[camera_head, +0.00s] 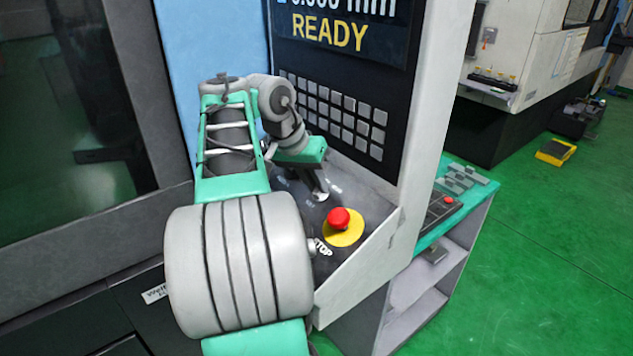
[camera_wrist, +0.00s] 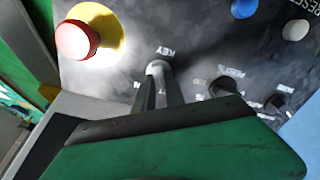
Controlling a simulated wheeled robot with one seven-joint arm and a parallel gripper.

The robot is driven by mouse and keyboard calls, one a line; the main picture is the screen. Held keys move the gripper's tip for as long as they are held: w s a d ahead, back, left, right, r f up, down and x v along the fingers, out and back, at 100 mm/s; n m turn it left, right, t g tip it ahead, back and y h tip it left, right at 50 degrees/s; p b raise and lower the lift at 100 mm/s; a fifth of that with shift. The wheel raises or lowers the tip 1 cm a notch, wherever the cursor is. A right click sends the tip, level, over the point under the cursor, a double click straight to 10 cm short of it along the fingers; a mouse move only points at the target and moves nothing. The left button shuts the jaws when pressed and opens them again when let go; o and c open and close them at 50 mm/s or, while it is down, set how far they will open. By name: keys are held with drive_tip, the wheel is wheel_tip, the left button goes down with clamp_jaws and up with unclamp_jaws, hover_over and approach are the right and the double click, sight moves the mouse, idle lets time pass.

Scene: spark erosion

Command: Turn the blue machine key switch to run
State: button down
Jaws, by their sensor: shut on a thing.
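The key switch (camera_wrist: 156,68) is a round metal-rimmed switch under the label KEY on the dark sloped control panel. In the wrist view my gripper (camera_wrist: 163,84) is shut on it, and the dark fingers hide most of the key. In the head view my gripper (camera_head: 321,193) reaches down to the panel, left of the red stop button, and the key is hidden there. I cannot tell which position the key points to. The blue machine (camera_head: 184,62) has a light blue side panel and a screen (camera_head: 335,30) reading READY.
The red stop button (camera_head: 339,218) on a yellow disc is close beside my gripper. The wrist view shows a feed knob (camera_wrist: 229,82), another black knob (camera_wrist: 276,99), a blue button (camera_wrist: 243,8) and a white button (camera_wrist: 295,30). A keypad (camera_head: 335,112) rises behind.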

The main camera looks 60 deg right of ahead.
drive_tip(key=m, duration=0.3)
drive_tip(key=m+b, duration=0.1)
drive_tip(key=m, duration=0.1)
drive_tip(key=shift+s+m, duration=0.2)
drive_tip(key=shift+m, duration=0.2)
drive_tip(key=m+b, duration=0.1)
drive_tip(key=m, duration=0.4)
drive_tip(key=shift+s+a+m+b, duration=0.1)
drive_tip(key=shift+a+m+b, duration=0.05)
drive_tip(key=shift+m+b, duration=0.25)
drive_tip(key=c, duration=1.4)
unclamp_jaws()
drive_tip(key=shift+r, duration=0.1)
drive_tip(key=p+v, duration=0.4)
drive_tip(key=v, duration=0.3)
drive_tip(key=shift+a+r, duration=0.2)
